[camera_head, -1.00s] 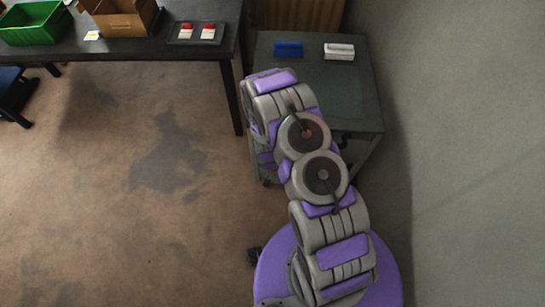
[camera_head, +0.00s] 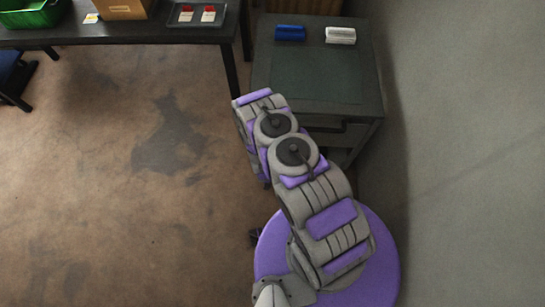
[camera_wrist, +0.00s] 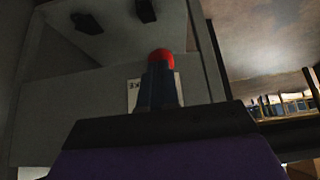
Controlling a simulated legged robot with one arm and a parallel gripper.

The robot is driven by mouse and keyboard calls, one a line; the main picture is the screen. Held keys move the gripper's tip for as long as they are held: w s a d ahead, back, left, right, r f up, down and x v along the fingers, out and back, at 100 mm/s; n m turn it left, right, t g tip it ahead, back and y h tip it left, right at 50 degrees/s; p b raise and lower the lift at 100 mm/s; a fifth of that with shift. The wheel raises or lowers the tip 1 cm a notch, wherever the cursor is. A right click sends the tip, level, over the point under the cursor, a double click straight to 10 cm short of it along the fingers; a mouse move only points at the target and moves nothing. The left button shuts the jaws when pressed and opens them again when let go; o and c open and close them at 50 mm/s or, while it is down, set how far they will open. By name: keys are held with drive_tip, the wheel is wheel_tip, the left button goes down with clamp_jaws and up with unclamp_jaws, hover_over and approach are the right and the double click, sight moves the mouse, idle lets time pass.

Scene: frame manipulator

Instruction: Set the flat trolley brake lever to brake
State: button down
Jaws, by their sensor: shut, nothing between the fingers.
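A dark grey-green flat-topped unit (camera_head: 318,75), apparently the flat trolley, stands ahead of me in the head view. My arm covers part of its lower left, and no lever shows there. In the wrist view, my gripper (camera_wrist: 160,73) is shut, its dark fingers pointing at a grey panel (camera_wrist: 75,95). A red tip (camera_wrist: 161,57) shows right at the ends of the fingers. It may be the brake lever's end; I cannot tell whether they touch.
A blue block (camera_head: 289,33) and a white block (camera_head: 340,35) lie on the unit's far edge. A dark table (camera_head: 150,33) with a green bin (camera_head: 30,14) stands at the left. A grey wall (camera_head: 460,150) closes off the right.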

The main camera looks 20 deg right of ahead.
drive_tip(key=shift+r, duration=0.25)
drive_tip(key=shift+r+p, duration=0.4)
drive_tip(key=shift+r, duration=0.2)
